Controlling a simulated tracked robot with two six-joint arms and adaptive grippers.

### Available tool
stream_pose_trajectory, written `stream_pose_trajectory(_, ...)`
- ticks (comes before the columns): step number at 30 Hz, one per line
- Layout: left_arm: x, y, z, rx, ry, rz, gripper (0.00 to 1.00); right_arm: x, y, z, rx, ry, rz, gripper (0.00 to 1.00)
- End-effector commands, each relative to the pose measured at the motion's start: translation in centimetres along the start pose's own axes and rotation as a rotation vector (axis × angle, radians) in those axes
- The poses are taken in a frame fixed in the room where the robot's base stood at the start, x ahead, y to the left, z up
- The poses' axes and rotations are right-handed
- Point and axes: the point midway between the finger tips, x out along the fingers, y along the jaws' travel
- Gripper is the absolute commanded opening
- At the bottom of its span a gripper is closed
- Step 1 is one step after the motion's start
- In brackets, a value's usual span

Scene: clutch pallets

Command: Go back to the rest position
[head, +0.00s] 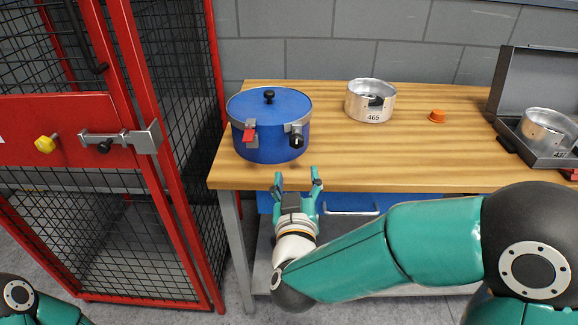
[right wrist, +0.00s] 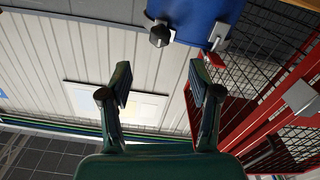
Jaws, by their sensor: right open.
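My right gripper (head: 297,178) is in front of the workbench's front edge, just below and right of a blue lidded pot in the head view. Its two fingers are apart with nothing between them. The right wrist view also shows the open, empty fingers (right wrist: 160,85), with part of the blue pot (right wrist: 190,18) beyond them at the top. My right arm reaches in from the right side of the head view. Only a piece of my left arm shows at the lower left corner; its gripper is out of the picture.
The blue pot (head: 268,133) stands at the left end of the wooden workbench (head: 400,165). A metal pot marked 465 (head: 371,101), an orange cap (head: 437,116) and an open grey case (head: 508,90) holding another pot (head: 546,128) stand farther right. A red mesh cage (head: 178,150) is left.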

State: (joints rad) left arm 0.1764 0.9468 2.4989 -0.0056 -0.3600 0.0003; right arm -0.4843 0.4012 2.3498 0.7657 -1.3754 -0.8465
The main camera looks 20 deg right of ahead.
Motion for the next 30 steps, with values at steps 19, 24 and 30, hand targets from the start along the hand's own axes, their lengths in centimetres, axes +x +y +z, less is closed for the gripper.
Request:
stream_pose_trajectory(19, -8.8, 3.2, 0.0, 0.000, 0.001, 0.000, 0.40, -0.5, 4.9, 21.4, -0.092, -0.617, -0.149, 0.63)
stream_pose_trajectory(24, -10.4, 3.8, 0.1, 0.000, 0.000, 0.000, 0.40, -9.8, 1.2, 29.5, 0.111, -1.002, -0.388, 0.63)
stream_pose_trajectory(30, -10.3, 3.7, 0.1, 0.000, 0.000, 0.000, 0.40, -19.8, -2.6, 31.6, 0.283, -1.364, -0.577, 0.63)
